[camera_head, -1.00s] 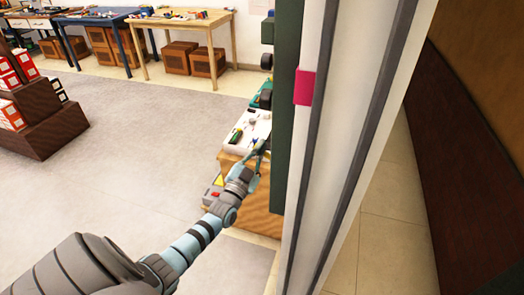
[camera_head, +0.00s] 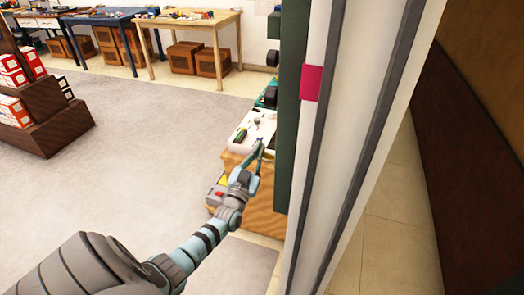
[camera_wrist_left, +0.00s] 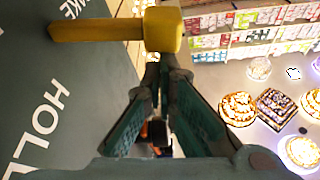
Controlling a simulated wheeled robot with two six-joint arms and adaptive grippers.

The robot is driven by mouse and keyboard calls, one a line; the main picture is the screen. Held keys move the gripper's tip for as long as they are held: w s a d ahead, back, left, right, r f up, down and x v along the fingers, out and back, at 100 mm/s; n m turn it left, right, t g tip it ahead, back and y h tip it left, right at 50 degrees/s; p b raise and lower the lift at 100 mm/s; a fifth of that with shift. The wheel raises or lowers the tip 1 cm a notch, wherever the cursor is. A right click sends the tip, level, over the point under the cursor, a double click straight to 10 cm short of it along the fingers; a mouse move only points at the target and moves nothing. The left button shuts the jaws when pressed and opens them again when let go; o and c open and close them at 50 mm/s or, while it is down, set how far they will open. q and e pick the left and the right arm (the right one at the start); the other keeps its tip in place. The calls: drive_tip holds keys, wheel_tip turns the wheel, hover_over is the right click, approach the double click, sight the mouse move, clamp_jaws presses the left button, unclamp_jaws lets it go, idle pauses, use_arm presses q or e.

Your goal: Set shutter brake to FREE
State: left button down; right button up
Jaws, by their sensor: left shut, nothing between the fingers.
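In the head view the left gripper (camera_head: 259,149) is beside the green panel (camera_head: 290,120), seen nearly edge-on. The lever cannot be made out there. My right gripper is not in view.
A white post (camera_head: 340,130) with a pink block (camera_head: 312,82) stands right of the panel. A low bench (camera_head: 250,208) with tools is behind the gripper. Worktables (camera_head: 195,22) and a stepped display (camera_head: 50,130) stand farther off. Open grey floor (camera_head: 150,130) lies to the left.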

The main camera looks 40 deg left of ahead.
use_arm(q)
wheel_tip(320, 180, down, 6)
drive_tip(key=a+n+g+y+b, duration=0.1)
drive_tip(key=n+g+y+b, duration=0.1)
drive_tip(key=n, duration=0.9)
drive_tip(key=shift+s+f+y+b, duration=0.25)
drive_tip(key=shift+y+b, duration=0.2)
drive_tip(key=shift+y, duration=0.75)
wheel_tip(320, 180, up, 4)
drive_tip(key=s+a+p, duration=0.1)
drive_tip(key=a+p, duration=0.1)
drive_tip(key=p, duration=0.2)
drive_tip(key=v, duration=0.9)
drive_tip(key=shift+s+d, duration=0.25)
drive_tip(key=shift+s, duration=0.05)
drive_tip(key=shift+f, duration=0.15)
